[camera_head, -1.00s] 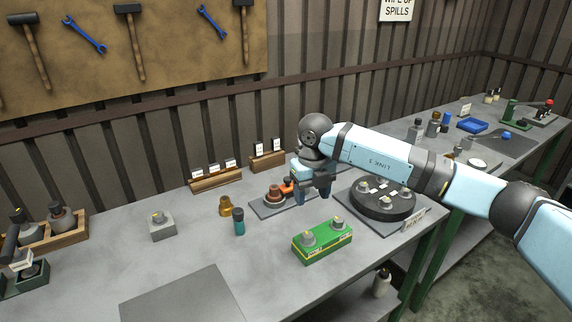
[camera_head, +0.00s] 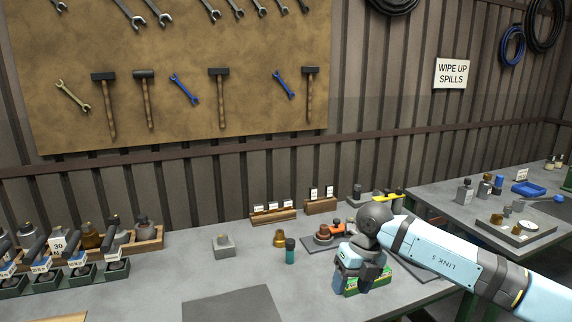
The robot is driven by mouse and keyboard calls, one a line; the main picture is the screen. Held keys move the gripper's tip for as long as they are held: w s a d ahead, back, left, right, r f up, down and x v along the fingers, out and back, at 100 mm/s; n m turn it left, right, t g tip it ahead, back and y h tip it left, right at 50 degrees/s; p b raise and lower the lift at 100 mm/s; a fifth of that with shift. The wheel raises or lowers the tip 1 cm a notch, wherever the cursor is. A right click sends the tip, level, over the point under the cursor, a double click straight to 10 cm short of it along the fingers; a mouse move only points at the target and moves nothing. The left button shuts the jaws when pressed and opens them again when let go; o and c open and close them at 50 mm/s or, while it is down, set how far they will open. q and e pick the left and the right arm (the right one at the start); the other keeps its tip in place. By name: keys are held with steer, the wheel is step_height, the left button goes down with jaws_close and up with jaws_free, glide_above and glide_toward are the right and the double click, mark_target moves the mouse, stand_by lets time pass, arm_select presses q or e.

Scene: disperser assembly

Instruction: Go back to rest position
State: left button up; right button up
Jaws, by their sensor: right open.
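My right gripper (camera_head: 354,279) is open and points down over the worktable, at the end of my light-blue arm, which comes in from the right. It covers much of a green block (camera_head: 386,274); I cannot tell whether it touches it. I see nothing held between the fingers, though the fingertips are partly hard to make out against the block. My left gripper is not in view.
An orange-brown part (camera_head: 323,233) on a dark plate, a teal-capped vial (camera_head: 290,251), a brass piece (camera_head: 279,238) and a grey block (camera_head: 223,245) stand left of my gripper. Bottles in a wooden rack (camera_head: 150,241) stand farther left.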

steer(key=s+a+f+m+t+y, duration=0.25)
steer(key=s+a+m+y, duration=0.55)
steer(key=s+a+y, duration=0.7)
steer(key=s+d+f+m+t+h, duration=0.1)
steer(key=d+f+m+t+h, duration=0.5)
steer(key=m, duration=0.5)
steer(key=d+f+m+t+h, duration=0.2)
steer(key=d+f+m+t, duration=0.3)
steer(key=m+t, duration=0.45)
steer(key=s+d+f+m+g+h, duration=0.3)
steer(key=s+d+f+m, duration=0.1)
steer(key=s+f, duration=0.25)
steer(key=s+d+f+m+g+h, duration=0.35)
steer(key=s+d+f, duration=0.2)
steer(key=s, duration=0.25)
arm_select(q)
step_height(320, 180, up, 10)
steer(key=p, duration=1.2)
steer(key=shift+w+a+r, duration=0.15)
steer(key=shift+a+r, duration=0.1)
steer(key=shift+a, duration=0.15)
arm_select(e)
step_height(320, 180, up, 10)
steer(key=shift+a, duration=0.25)
